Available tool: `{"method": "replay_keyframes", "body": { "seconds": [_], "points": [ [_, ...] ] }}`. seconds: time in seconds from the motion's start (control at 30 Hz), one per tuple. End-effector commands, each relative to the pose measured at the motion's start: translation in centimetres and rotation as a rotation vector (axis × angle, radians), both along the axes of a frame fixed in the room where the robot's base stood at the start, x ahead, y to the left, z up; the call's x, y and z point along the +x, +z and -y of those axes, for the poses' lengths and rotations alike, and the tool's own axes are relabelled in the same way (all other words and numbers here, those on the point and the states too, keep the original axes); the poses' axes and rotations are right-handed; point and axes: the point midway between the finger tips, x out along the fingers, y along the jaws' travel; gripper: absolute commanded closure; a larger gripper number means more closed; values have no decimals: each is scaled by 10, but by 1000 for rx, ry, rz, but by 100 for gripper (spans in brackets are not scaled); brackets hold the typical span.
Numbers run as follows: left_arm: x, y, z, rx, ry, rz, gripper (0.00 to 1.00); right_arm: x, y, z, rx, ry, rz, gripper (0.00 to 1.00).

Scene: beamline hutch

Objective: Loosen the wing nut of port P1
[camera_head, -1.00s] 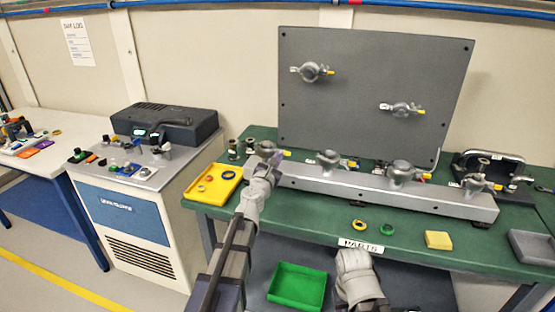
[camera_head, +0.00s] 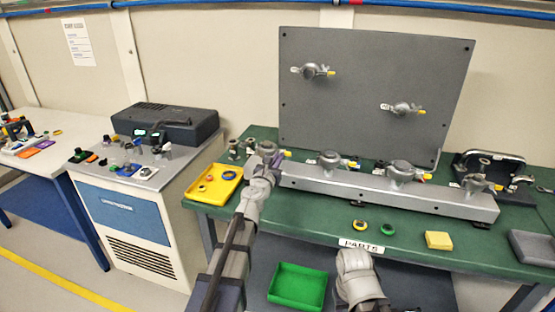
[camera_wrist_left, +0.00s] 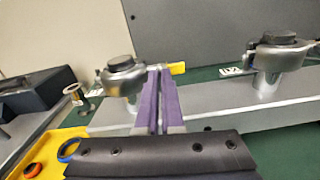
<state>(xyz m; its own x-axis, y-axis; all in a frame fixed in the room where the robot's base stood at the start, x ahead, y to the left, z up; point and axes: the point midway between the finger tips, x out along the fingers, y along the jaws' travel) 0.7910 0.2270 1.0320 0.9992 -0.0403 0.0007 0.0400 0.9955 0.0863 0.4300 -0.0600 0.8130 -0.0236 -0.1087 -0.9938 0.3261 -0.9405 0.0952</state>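The leftmost port clamp (camera_head: 267,146) on the grey rail (camera_head: 330,182) carries a yellow wing nut (camera_wrist_left: 178,68) on its right side. Its label cannot be read, so I cannot confirm that it is P1. My left gripper (camera_head: 275,160) is at this clamp. In the left wrist view its two purple fingers (camera_wrist_left: 159,72) stand close together, with a narrow gap, right of the round clamp body (camera_wrist_left: 122,76). Their tips overlap the near end of the wing nut. Whether they pinch it is hidden.
More clamps with yellow wing nuts stand along the rail, the nearest one (camera_wrist_left: 280,50) to the right. A grey panel (camera_head: 370,130) rises behind. A yellow tray (camera_head: 203,200) lies left of my gripper. A green bin (camera_head: 298,287) is below the bench's front edge.

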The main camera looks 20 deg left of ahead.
Motion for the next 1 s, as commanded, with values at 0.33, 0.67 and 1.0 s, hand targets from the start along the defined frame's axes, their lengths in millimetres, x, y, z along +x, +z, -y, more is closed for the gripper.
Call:
{"method": "replay_keyframes", "body": {
  "seconds": [0.33, 0.67, 1.0],
  "points": [
    [2, 0, -1, 0, 3, 0, 65, 0, 0, 0, 0, 0, 0, 50],
    [1, 0, -1, 56, 3, 3, 65, 0, 0, 0, 0, 0, 0, 50],
    [1, 0, 1, 439, 2, 17, 65, 0, 0, 0, 0, 0, 0, 50]
  ]
}}
